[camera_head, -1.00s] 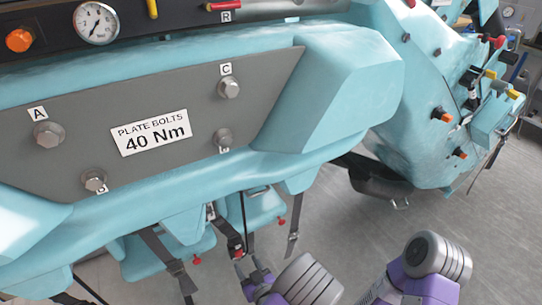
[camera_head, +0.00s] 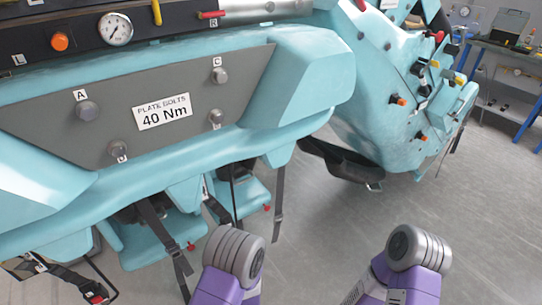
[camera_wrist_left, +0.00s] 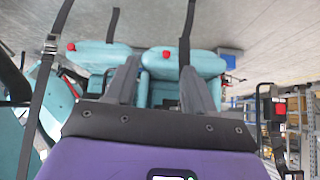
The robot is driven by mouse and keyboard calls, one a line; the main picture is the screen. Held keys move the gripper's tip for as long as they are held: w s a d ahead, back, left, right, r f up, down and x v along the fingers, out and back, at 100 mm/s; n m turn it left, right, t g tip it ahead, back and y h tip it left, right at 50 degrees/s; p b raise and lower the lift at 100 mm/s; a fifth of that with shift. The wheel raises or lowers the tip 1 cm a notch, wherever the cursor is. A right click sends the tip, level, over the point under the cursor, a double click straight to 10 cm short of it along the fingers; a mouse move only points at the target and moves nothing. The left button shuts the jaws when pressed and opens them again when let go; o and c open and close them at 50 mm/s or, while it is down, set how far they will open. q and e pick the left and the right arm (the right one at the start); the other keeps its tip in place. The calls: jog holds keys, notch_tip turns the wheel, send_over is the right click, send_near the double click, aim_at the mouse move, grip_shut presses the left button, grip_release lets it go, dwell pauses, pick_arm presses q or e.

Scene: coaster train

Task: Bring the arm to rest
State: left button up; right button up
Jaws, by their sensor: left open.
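My left gripper (camera_wrist_left: 160,88) shows in the left wrist view with its two grey fingers apart and nothing between them. Teal seat parts (camera_wrist_left: 180,63) with red knobs and dark straps lie beyond the fingers. In the head view my left arm's purple and grey link stands at the lower middle, and its gripper is hard to make out there. My right arm's link is at the lower right; its gripper is not in view.
The teal coaster car (camera_head: 300,90) fills the left and upper part of the head view. Its grey plate (camera_head: 50,125) carries bolts and a 40 Nm label (camera_head: 163,111). Straps hang below. Grey floor (camera_head: 330,225) is open between car and arms. A workbench (camera_head: 500,55) stands far right.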

pick_arm(q)
jog(key=s+d+r+m+g+h+p, duration=0.1)
jog(key=s+g+h+p, duration=0.1)
jog(key=s, duration=0.4)
jog(key=s+d+r+m+g+h+p, duration=0.1)
jog(key=s+d+g+h+p, duration=0.1)
jog(key=s+g+h, duration=0.2)
jog(key=s+h, duration=0.2)
jog(key=s, duration=0.1)
jog(key=shift+d+r+m, duration=0.25)
jog(key=shift+r+m, duration=0.05)
jog(key=shift+r, duration=0.05)
